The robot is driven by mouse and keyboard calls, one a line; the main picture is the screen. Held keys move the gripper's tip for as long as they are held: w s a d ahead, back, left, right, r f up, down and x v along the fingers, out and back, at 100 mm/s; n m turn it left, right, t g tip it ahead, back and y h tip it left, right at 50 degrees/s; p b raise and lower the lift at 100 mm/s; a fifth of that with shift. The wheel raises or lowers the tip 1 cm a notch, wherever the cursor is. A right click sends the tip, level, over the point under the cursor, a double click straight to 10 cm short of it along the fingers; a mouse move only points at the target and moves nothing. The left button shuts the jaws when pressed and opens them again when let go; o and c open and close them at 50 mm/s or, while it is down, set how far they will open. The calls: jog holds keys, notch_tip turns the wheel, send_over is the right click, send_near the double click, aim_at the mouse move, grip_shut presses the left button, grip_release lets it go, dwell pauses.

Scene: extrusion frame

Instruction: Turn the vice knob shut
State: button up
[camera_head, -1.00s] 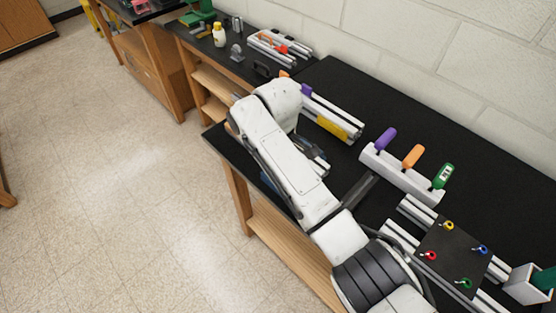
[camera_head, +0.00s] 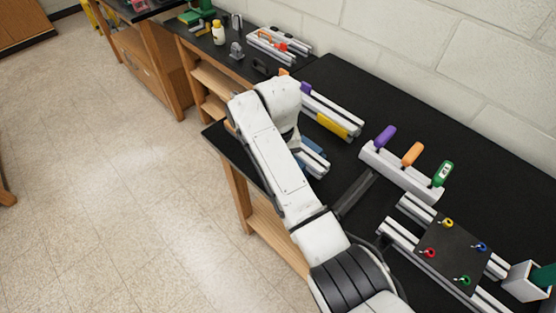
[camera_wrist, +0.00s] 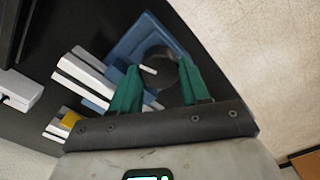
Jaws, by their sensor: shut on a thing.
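The blue vice (camera_wrist: 135,41) fills the upper middle of the wrist view, with its dark round knob (camera_wrist: 162,92) in front of it. A small pale pin shows at the knob. My gripper (camera_wrist: 159,68) has one green finger on each side of the knob and is shut on it. In the head view a blue part of the vice (camera_head: 314,147) shows just right of my white arm. My arm hides my gripper and most of the vice there.
Light extrusion bars (camera_wrist: 82,76) lie left of the vice in the wrist view. On the black bench, a rack (camera_head: 402,172) holds purple, orange and green handles. A dark plate (camera_head: 452,250) with coloured key-like pieces lies at the lower right. The floor is clear left of the bench.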

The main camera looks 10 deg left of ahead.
jog(key=m, duration=0.3)
jog(key=shift+w+r+m, duration=0.1)
jog(key=shift+m, duration=1.9)
jog(key=o, duration=1.1)
jog(key=shift+c, duration=0.2)
notch_tip(320, 180, up, 11)
jog(key=shift+f, duration=0.2)
